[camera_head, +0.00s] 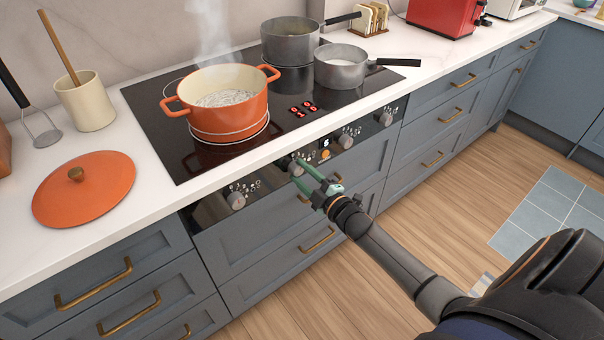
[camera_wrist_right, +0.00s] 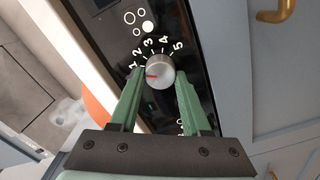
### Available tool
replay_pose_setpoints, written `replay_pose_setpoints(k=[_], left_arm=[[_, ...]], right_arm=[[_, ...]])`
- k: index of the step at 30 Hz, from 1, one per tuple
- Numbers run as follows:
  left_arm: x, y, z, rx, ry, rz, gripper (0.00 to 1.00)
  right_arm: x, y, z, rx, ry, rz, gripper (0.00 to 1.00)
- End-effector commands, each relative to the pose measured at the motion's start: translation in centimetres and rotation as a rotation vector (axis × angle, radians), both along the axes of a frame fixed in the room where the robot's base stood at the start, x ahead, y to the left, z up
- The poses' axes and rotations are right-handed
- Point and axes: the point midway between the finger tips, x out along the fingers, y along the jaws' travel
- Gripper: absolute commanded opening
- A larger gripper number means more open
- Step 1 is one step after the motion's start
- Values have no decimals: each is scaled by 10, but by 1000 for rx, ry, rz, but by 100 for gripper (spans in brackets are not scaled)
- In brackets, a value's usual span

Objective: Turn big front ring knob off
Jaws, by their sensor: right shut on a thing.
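The knob in my right gripper (camera_head: 306,166) is silver and round, second from the left on the black panel of the stove front (camera_head: 262,182). In the wrist view the knob (camera_wrist_right: 159,72) sits between the two green fingers of my right gripper (camera_wrist_right: 160,84), which is shut on it. Its red pointer line points left, just below the 1 of the scale that runs from 1 to 5. Printed circles beside the scale include one filled white. My left gripper is not in view.
A steaming orange pot (camera_head: 228,112) stands on the black hob (camera_head: 165,150); two grey saucepans (camera_head: 290,42) (camera_head: 341,72) stand behind to the right. Other knobs (camera_head: 236,200) (camera_head: 345,141) (camera_head: 385,119) flank the held one.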

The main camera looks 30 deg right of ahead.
Motion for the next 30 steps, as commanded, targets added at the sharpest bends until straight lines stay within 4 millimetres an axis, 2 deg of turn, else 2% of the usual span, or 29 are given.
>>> replay_pose_setpoints(k=[15,30], left_arm=[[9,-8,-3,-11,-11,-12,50],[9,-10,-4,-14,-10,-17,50]], right_arm=[[0,1,-2,-400,-32,1,0],[0,1,-2,-516,-40,1,0]])
